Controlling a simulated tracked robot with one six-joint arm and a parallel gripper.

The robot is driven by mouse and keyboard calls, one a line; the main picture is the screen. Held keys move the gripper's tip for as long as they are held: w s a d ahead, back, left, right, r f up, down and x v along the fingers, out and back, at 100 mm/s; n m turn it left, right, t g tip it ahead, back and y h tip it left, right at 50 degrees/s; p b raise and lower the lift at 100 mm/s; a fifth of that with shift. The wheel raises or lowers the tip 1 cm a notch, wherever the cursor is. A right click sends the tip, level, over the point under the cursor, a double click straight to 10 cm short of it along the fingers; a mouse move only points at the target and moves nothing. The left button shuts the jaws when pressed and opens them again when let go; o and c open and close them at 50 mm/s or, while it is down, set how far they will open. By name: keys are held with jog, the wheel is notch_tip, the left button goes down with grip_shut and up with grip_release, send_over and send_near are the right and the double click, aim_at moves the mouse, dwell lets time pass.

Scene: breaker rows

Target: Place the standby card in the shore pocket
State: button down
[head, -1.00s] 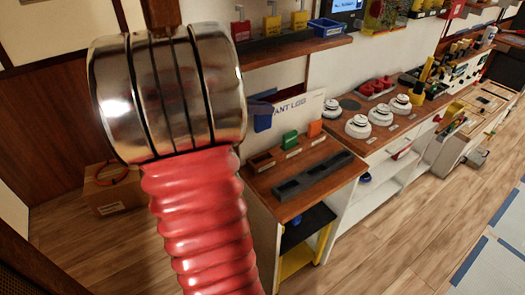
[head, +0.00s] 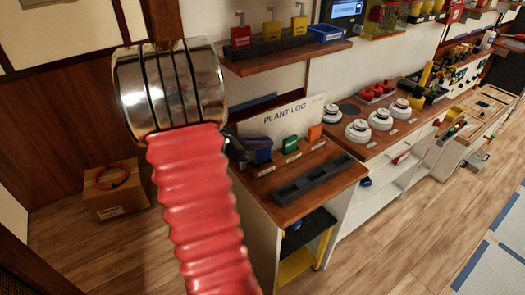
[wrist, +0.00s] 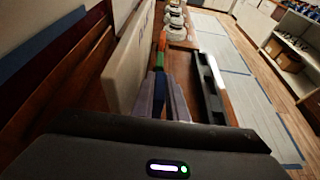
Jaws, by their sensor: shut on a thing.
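A blue card (head: 262,156) stands at the left end of the wooden pocket row, in front of the Plant Log board. My gripper (head: 246,150) is shut on it from the left. The wrist view shows the blue card (wrist: 159,84) between my two fingers (wrist: 163,97). The card is low, at or in the leftmost pocket; I cannot tell whether it touches the bottom. A green card (head: 290,144) and an orange card (head: 315,132) stand in the pockets to the right. The pocket labels are too small to read, so I cannot tell which is shore.
A dark slotted tray (head: 313,180) lies in front of the pockets and looks empty. The Plant Log board (head: 283,118) stands close behind. A shelf (head: 290,55) with padlocks hangs above. White round devices (head: 358,131) stand on the counter to the right.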

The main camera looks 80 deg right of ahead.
aim_at(262, 161)
jog(key=shift+f, duration=1.9)
jog(key=shift+f, duration=0.1)
jog(key=c, duration=2)
grip_release()
jog(key=shift+v, duration=6.1)
